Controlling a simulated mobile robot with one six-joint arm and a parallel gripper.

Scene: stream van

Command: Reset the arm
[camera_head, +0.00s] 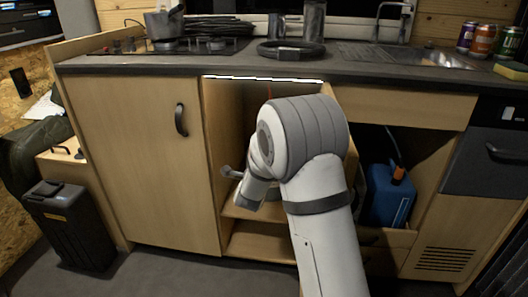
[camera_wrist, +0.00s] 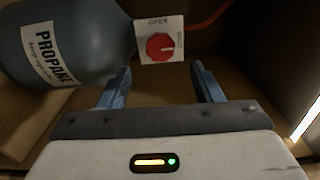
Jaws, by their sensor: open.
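My gripper (camera_wrist: 160,88) is open in the wrist view, its two blue fingers apart with nothing between them. It is inside a wooden cabinet compartment, close to a blue-grey propane tank (camera_wrist: 85,65) at the upper left. A red valve knob (camera_wrist: 160,46) on a white plate marked "OPEN" shows just beyond the fingertips; I cannot tell whether the fingers touch it. In the head view my white and grey arm reaches into the open middle compartment (camera_head: 230,110) and hides most of its inside. The fingers are hidden there.
A closed cabinet door (camera_head: 140,160) stands left of the opening. A blue jug (camera_head: 390,193) stands in the open space to the right. A black bin (camera_head: 68,222) stands at left; floor is clear.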

